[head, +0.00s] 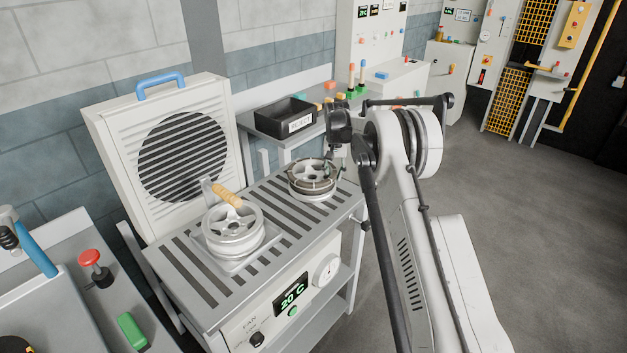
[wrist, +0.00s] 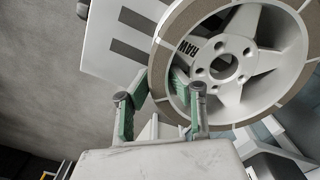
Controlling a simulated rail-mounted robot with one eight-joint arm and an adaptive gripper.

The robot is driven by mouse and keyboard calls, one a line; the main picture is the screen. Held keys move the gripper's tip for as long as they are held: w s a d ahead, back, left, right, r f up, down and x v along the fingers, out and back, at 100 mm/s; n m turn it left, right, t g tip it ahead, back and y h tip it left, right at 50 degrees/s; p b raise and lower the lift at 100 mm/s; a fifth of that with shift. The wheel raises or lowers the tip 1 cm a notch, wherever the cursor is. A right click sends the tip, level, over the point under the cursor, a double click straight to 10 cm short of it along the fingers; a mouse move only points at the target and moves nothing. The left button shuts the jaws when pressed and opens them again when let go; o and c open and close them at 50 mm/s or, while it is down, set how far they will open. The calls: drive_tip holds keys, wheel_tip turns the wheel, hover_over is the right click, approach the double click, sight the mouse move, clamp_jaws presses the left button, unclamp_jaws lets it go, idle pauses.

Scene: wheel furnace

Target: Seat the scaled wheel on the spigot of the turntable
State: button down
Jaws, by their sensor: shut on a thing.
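The scaled wheel (head: 311,172) is pale and spoked, with a brownish rim; it is over the right end of the slotted bench in the head view. In the wrist view the wheel (wrist: 225,62) fills the upper right and bears the word RAW. My gripper (wrist: 160,90) is shut on its rim, with green-padded fingers. In the head view my gripper (head: 337,155) is at the wheel's right side, partly hidden by the wrist. A pale round part (head: 318,194) shows below the wheel, perhaps the turntable. I cannot tell whether they touch. The spigot is hidden.
A second, silver wheel (head: 232,232) with a wooden-handled tool (head: 227,195) sits on a square plate on the slotted bench (head: 180,262). A louvred fan unit (head: 183,150) stands behind. A black bin (head: 286,119) and coloured parts are on the rear table.

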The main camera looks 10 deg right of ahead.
drive_tip(key=shift+r, duration=0.1)
drive_tip(key=shift+r+p, duration=0.7)
drive_tip(key=shift+r, duration=2.7)
drive_tip(key=shift+s+a, duration=0.1)
